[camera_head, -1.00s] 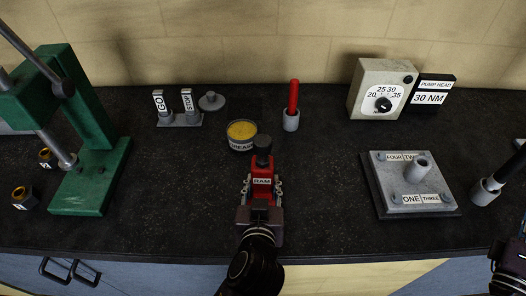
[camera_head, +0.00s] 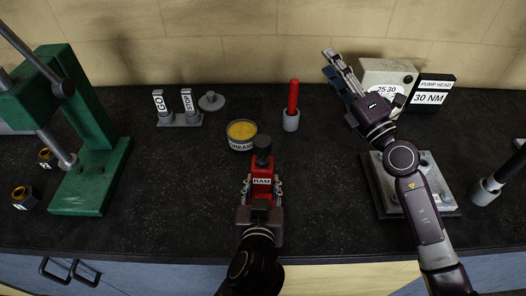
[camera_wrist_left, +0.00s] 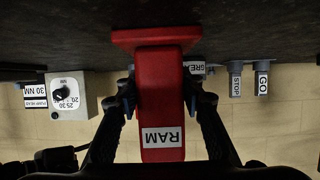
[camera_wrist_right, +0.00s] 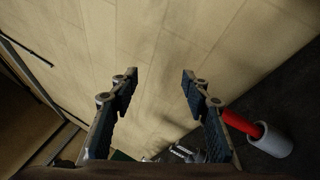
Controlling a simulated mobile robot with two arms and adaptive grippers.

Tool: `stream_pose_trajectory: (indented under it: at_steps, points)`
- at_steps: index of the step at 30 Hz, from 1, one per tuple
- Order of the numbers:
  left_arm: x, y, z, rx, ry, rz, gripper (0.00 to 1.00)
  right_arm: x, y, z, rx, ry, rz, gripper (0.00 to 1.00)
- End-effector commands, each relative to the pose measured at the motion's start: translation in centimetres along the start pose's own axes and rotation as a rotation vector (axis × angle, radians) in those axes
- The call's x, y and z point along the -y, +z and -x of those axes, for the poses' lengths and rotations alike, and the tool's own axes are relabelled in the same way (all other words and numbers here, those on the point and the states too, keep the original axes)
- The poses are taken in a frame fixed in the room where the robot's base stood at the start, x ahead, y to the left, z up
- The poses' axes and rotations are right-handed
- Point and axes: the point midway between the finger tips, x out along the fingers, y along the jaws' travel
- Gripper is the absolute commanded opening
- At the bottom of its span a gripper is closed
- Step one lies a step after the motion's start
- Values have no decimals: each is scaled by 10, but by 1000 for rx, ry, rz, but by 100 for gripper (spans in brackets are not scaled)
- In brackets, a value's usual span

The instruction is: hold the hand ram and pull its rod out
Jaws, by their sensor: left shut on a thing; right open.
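The hand ram (camera_head: 262,187) is a red block labelled RAM, standing on the dark bench at front centre. Its dark rod knob (camera_head: 263,146) sticks out at the top. My left gripper (camera_head: 262,190) is shut on the ram, one finger on each side. In the left wrist view the red ram body (camera_wrist_left: 161,100) sits between the two fingers, its wide base plate at the top of the picture. My right gripper (camera_head: 343,74) is open and empty, high over the bench to the right of the ram, in front of the dial box. In the right wrist view its fingers (camera_wrist_right: 155,95) are spread apart.
A grease tin (camera_head: 242,135) and a red-handled tool in a grey cup (camera_head: 291,121) stand behind the ram. A green press (camera_head: 105,170) is at left. GO and STOP tags (camera_head: 178,110) stand at the back. A bolted plate (camera_head: 378,190) lies under my right arm.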

Motion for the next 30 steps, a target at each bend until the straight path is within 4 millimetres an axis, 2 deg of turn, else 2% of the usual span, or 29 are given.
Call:
stream_pose_trajectory:
  at_steps: [1, 3, 8, 13, 18, 21, 24, 27, 30]
  points:
    - [0, 0, 0, 0, 0, 0, 0, -20, -23, -20, -78, 32, 10, 43]
    - [0, 0, 0, 0, 0, 0, 0, -43, -58, -40, -196, 68, 28, 43]
    - [0, 0, 0, -1, 0, 1, 0, -94, -139, -66, -468, 140, 102, 43]
    - [0, 0, 0, -1, 0, 1, 0, -137, -216, -68, -755, 198, 227, 43]
    - [0, 0, 0, -1, 0, 1, 0, -161, -277, -48, -1034, 228, 393, 43]
    - [0, 0, 0, -1, 0, 1, 0, -165, -302, -30, -1193, 226, 507, 43]
    - [0, 0, 0, -1, 0, 1, 0, -163, -317, -11, -1345, 209, 627, 43]
    - [0, 0, 0, -1, 0, 1, 0, -156, -322, 8, -1491, 173, 756, 43]
    - [0, 0, 0, -1, -1, 1, 0, -147, -316, 26, -1628, 116, 886, 43]
